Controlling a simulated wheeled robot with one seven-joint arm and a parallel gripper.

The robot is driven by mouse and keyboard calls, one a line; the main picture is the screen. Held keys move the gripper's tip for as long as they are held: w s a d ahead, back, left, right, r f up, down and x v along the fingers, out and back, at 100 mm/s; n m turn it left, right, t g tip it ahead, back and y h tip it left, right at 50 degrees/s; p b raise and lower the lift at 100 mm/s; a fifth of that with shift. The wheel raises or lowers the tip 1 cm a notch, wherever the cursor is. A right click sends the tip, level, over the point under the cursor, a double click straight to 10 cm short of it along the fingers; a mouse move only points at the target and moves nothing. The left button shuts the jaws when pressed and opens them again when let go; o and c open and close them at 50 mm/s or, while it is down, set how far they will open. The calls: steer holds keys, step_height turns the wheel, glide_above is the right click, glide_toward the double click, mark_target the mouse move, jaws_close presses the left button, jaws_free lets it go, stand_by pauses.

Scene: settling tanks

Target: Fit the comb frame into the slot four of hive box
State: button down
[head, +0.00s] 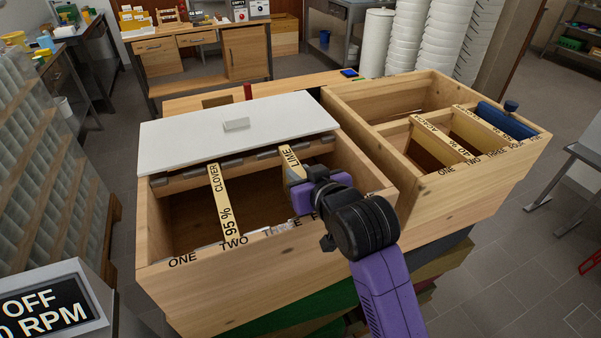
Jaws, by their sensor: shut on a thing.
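A wooden box (205,279) stands open in front of me, with slot words ONE, TWO and part of THREE on its near rim. My arm covers the rim farther right. A comb frame marked 95 % CLOVER (221,200) spans the box near TWO. My gripper (303,183) is over the right part of this box, shut on the comb frame marked LIME (289,160). Only the far part of its top bar shows. The gripper hides the near end, and I cannot tell whether it is seated or held above.
A white lid (185,138) with a grey handle lies at the box's far side. A second wooden box (463,192) at right holds light frames (441,138) and a blue piece (507,120). An OFF / RPM display (50,308) stands at near left. Stacked white tubs (453,35) stand behind.

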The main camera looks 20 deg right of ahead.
steer(key=c, duration=1.2)
jaws_free()
steer(key=shift+r, duration=0.1)
steer(key=shift+o, duration=0.4)
steer(key=shift+s+f, duration=0.1)
steer(key=shift+f, duration=0.1)
steer(key=v, duration=0.7)
steer(key=shift+s+r+b, duration=0.1)
steer(key=shift+r+b, duration=0.1)
steer(key=shift+b, duration=0.1)
steer(key=shift+s+r, duration=0.1)
steer(key=shift+s, duration=0.1)
